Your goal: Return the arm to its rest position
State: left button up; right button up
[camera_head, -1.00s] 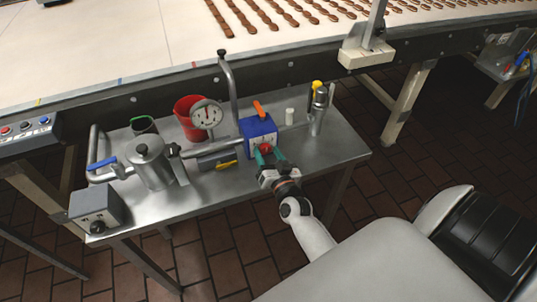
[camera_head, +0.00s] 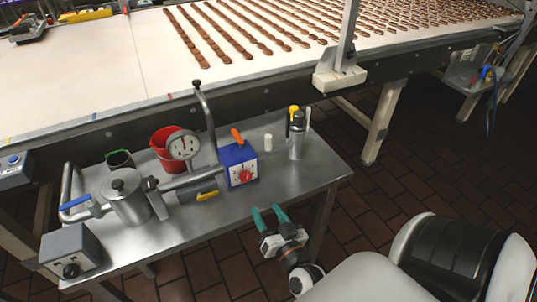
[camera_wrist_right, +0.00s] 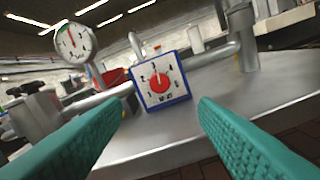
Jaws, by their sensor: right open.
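My right gripper (camera_head: 267,214) has teal fingers that are spread apart with nothing between them. It is at the front right edge of the metal table, in front of and apart from the blue control box. The blue control box (camera_head: 230,156) has a white dial face with a red knob (camera_head: 246,175) and an orange lever (camera_head: 237,138) on top. In the right wrist view the box's dial (camera_wrist_right: 161,84) faces me beyond the open fingers (camera_wrist_right: 160,130). My left gripper is not in view.
The steel table (camera_head: 200,230) carries a metal pot (camera_head: 130,204), a pressure gauge (camera_head: 183,146), a red bucket (camera_head: 166,150), a grey box (camera_head: 70,249) and a dispenser bottle (camera_head: 297,140). Behind it runs a conveyor (camera_head: 110,70) with rows of chocolate pieces. Open tiled floor (camera_head: 370,200) lies to the right.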

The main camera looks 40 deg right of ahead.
dwell(0.5)
jog(key=s+a+f+n+g+y, duration=0.2)
jog(key=a+f, duration=0.1)
jog(key=f, duration=0.6)
jog(key=s+a+f+n+g+y, duration=0.1)
jog(key=s+a+f+g, duration=0.15)
jog(key=f, duration=0.65)
jog(key=s+a+f+n+g+y, duration=0.2)
jog(key=s+a+f+g, duration=0.1)
jog(key=f, duration=0.7)
jog(key=s+d+f+n+g, duration=0.1)
jog(key=s+f+g, duration=0.3)
jog(key=s+f, duration=0.4)
jog(key=s+d+f+n+g, duration=0.1)
jog(key=s+f+n+g, duration=0.2)
jog(key=s, duration=1.3)
notch_tip(320, 180, down, 6)
jog(key=shift+s+d+r+g+h, duration=0.2)
jog(key=shift+d+g+h, duration=0.15)
jog(key=shift+g, duration=0.6)
